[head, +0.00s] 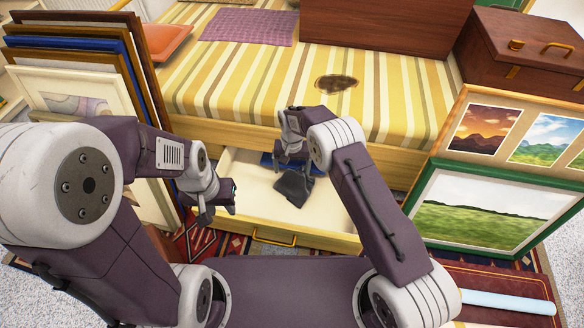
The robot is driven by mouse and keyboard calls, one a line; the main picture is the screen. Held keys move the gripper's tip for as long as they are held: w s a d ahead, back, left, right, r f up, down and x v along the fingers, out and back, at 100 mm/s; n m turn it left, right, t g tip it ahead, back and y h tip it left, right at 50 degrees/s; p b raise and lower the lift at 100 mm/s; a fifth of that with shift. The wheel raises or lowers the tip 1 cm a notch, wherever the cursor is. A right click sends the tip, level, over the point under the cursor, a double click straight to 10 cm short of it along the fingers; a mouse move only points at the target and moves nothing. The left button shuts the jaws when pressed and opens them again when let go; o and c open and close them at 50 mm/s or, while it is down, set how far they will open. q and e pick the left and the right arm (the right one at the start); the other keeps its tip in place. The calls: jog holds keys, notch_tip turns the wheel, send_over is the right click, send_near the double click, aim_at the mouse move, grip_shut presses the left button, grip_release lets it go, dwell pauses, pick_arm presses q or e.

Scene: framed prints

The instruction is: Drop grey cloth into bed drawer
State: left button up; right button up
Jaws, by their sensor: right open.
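The bed drawer (325,212) is pulled out below the striped bed and has a pale inside. The dark grey cloth (293,188) is crumpled within the drawer's outline, just below my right gripper (290,160). The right gripper is open over the drawer; its fingers partly overlap the view of the cloth's upper side. I cannot tell whether they touch the cloth or whether it rests fully on the drawer bottom. My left gripper (219,211) is open and empty at the drawer's left side.
A dark blue item (312,170) lies at the drawer's back. Framed prints (105,75) lean at left. A green-framed landscape (490,212) stands at right, near a brown case (525,50). The bed (395,95) has a brown stain (336,83) and purple mat (248,26).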

jog(key=shift+r, duration=0.15)
notch_tip(320, 180, up, 5)
jog(key=p, duration=0.4)
jog(key=shift+r+p, duration=0.1)
jog(key=shift+p, duration=0.3)
notch_tip(320, 180, up, 9)
jog(key=p, duration=0.6)
